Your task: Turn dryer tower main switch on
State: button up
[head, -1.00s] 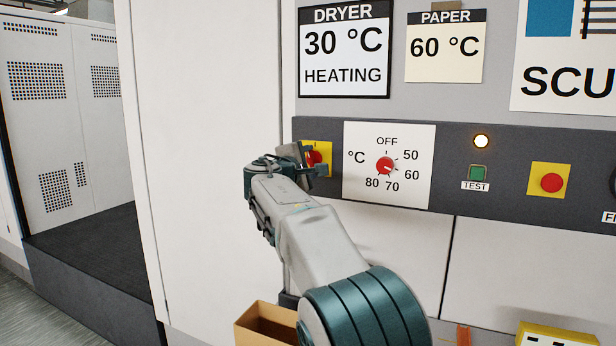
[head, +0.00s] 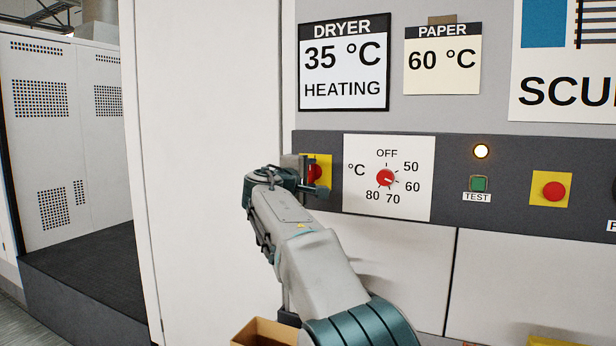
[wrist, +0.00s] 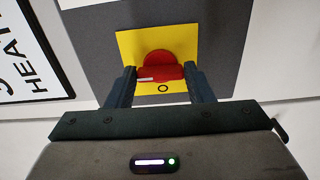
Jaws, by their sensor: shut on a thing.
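The main switch (head: 314,173) is a red rotary knob on a yellow plate at the left end of the dark control strip. In the head view my gripper partly covers it. In the wrist view the red handle (wrist: 160,73) lies across the picture, with a white mark near its left end and an "O" on the plate just below it. My gripper (wrist: 161,76) is shut on this handle, one finger at each end. In the head view my gripper (head: 308,180) is at the plate. The dryer display (head: 343,60) reads 35 °C, HEATING.
An open box (head: 262,332) is below my arm.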

jog(key=o, duration=1)
jog(key=b+v, duration=0.2)
jog(key=v, duration=1.1)
jog(key=shift+s+a+b, duration=0.15)
jog(key=shift+s+b, duration=0.15)
jog(key=shift+s, duration=0.05)
jog(key=s+d+f+m+g+y+p, duration=0.1)
jog(key=s+d+f+m+g+p, duration=0.3)
jog(key=d, duration=0.6)
jog(key=s+d+f+m+g+p, duration=0.1)
jog(key=s+d+f+g+p, duration=0.3)
jog(key=d, duration=0.7)
jog(key=s+d+f+m+g+y+p, duration=0.1)
jog(key=s+f+m+g+p, duration=0.1)
jog(key=s, duration=0.5)
jog(key=s+d+f+m+g+y+p, duration=0.2)
jog(key=s+f+m+p, duration=0.2)
jog(key=s, duration=0.4)
jog(key=s+d+f+m+g+y+p, duration=0.1)
jog(key=s+f+m+g+y+p, duration=0.1)
jog(key=s, duration=0.6)
notch_tip(320, 180, down, 2)
jog(key=m+p, duration=0.1)
jog(key=p, duration=0.2)
jog(key=shift+s+d+f, duration=0.25)
jog(key=shift+d, duration=0.15)
